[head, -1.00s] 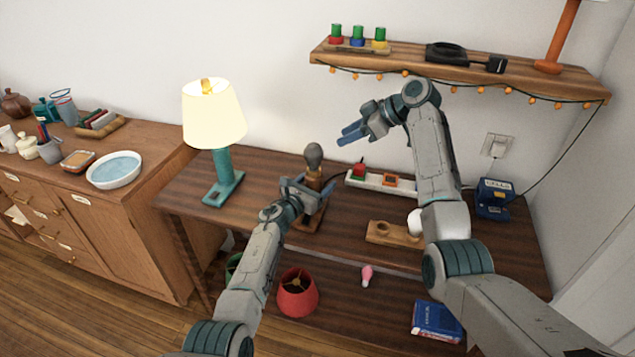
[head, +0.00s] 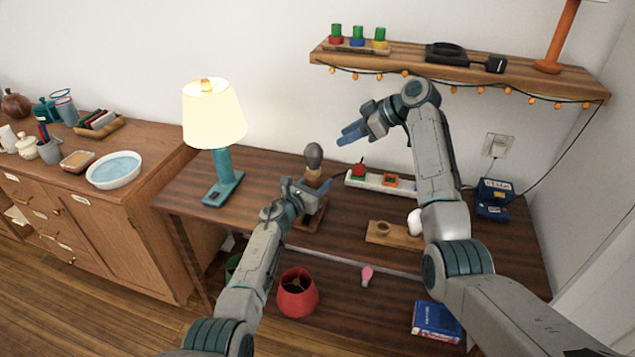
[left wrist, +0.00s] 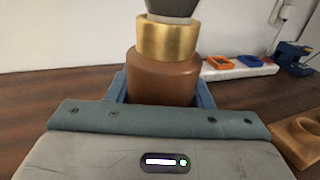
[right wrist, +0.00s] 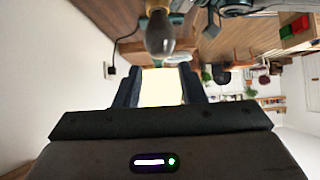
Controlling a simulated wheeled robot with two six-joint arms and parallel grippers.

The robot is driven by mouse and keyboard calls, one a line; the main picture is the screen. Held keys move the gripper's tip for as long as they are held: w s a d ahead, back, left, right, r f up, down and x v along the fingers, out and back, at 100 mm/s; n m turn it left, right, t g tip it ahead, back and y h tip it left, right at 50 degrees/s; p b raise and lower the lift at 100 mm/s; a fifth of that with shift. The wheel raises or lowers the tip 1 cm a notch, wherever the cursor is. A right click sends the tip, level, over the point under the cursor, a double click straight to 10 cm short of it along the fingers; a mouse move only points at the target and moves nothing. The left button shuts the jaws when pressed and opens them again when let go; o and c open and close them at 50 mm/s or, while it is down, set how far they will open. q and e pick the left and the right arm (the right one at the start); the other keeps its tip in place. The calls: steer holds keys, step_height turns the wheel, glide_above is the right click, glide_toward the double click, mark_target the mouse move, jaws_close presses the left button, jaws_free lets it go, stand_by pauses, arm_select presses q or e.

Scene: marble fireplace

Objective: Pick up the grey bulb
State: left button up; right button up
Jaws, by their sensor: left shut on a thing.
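The grey bulb (head: 313,155) sits upright in the brass socket (left wrist: 167,38) of a brown wooden lamp stand (head: 306,220) on the desk. It also shows in the right wrist view (right wrist: 160,36), and its lower end in the left wrist view (left wrist: 170,7). My left gripper (head: 309,186) is shut on the stand's brown neck (left wrist: 163,78), below the socket. My right gripper (head: 362,130) is open and empty, above and to the right of the bulb, apart from it.
A lit teal lamp (head: 215,130) stands left of the stand. A white power strip (head: 372,183) and a wooden holder (head: 392,236) lie to the right. The wall shelf (head: 500,75) with string lights hangs above. A red shade (head: 297,294) is below.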

stand_by(0.3)
steer(key=o, duration=0.7)
steer(key=shift+a+f, duration=0.2)
steer(key=shift+f, duration=0.1)
steer(key=shift+o, duration=0.4)
steer(key=a+f+m+t, duration=0.1)
steer(key=f, duration=0.1)
steer(key=s+a+f+t+y, duration=0.1)
steer(key=f+t, duration=0.1)
steer(key=s+a+f+m+t, duration=0.1)
steer(key=a+f+t, duration=0.1)
steer(key=shift+s+m+y, duration=0.1)
steer(key=shift+m+y, duration=0.2)
steer(key=shift+y, duration=0.1)
steer(key=m+t+h, duration=0.1)
steer(key=m+t, duration=0.3)
steer(key=t, duration=0.2)
glide_toward(317, 160)
steer(key=shift+m, duration=0.3)
steer(key=x, duration=0.7)
steer(key=shift+w+a, duration=0.25)
steer(key=shift+w+d+x, duration=0.15)
steer(key=shift+x, duration=1.2)
steer(key=shift+w+d+x, duration=0.1)
steer(key=shift+d+x, duration=0.1)
steer(key=shift+x, duration=1.1)
